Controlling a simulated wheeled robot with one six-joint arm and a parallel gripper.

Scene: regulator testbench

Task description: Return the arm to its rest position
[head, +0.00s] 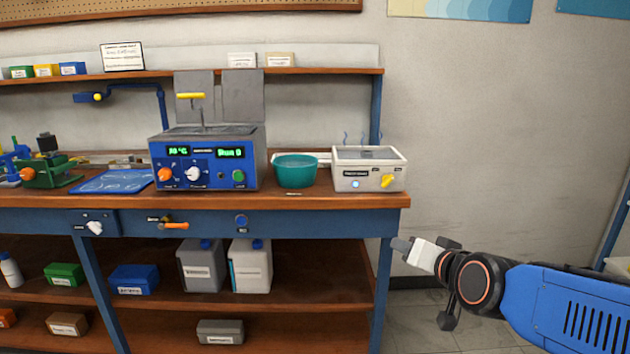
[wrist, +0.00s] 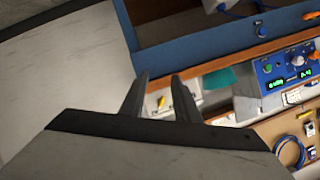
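My arm reaches in from the right edge of the head view, blue with dark joints. My gripper (head: 405,245) points left, just right of the workbench's right front corner and below the bench top's height. In the wrist view, its two dark fingers (wrist: 160,85) stand apart with an empty gap between them. The gripper holds nothing that I can see. The head view shows the fingertips only as a small grey end.
The workbench (head: 398,200) carries a blue bath unit (head: 207,178), a teal bowl (head: 295,172) and a white heater box (head: 369,179) with a yellow knob. Containers fill the lower shelves. Bare wall (head: 500,130) and floor lie to the bench's right.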

